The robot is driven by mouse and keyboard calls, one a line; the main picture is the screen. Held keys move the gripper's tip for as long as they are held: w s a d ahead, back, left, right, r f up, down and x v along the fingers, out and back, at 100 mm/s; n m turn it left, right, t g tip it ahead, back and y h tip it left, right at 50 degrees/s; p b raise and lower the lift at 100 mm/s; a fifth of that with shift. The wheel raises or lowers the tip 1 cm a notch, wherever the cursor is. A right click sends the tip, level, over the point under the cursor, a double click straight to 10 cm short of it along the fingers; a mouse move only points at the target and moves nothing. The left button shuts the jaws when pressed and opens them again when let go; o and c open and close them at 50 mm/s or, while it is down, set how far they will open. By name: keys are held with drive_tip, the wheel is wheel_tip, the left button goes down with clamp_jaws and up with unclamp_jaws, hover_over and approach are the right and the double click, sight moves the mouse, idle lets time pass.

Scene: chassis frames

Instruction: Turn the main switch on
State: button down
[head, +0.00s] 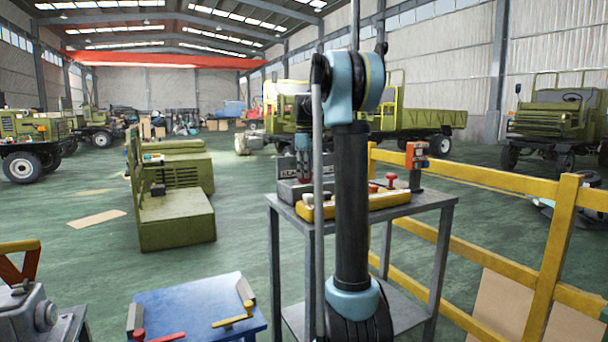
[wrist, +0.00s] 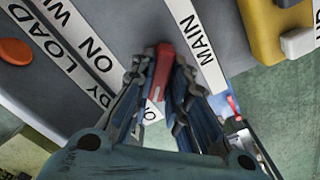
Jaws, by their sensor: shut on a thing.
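The main switch shows in the wrist view as a red lever (wrist: 164,58) on a grey panel (wrist: 120,22), beside a white label reading MAIN (wrist: 195,35). My gripper (wrist: 161,72) has its two ridged fingers on either side of the red lever and is shut on it. A small label with part of ON shows just below the lever, between the fingers. In the head view my gripper (head: 303,162) points down at the grey control box (head: 288,189) on the metal table.
The metal table (head: 432,203) also carries a yellow control pendant (head: 372,205) and a red-orange device on a post (head: 416,156). A yellow railing (head: 480,172) stands at the right. A blue table (head: 195,292) is at the front left. A round orange button (wrist: 15,52) shows on the panel.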

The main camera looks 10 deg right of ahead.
drive_tip(key=shift+w+d+m, duration=0.1)
drive_tip(key=shift+m, duration=0.3)
drive_tip(key=m, duration=0.3)
drive_tip(key=shift+m, duration=0.3)
drive_tip(key=m, duration=0.4)
drive_tip(key=shift+m, duration=0.3)
drive_tip(key=m, duration=0.4)
drive_tip(key=shift+m, duration=2.4)
drive_tip(key=c, duration=1.6)
unclamp_jaws()
drive_tip(key=shift+o, duration=0.2)
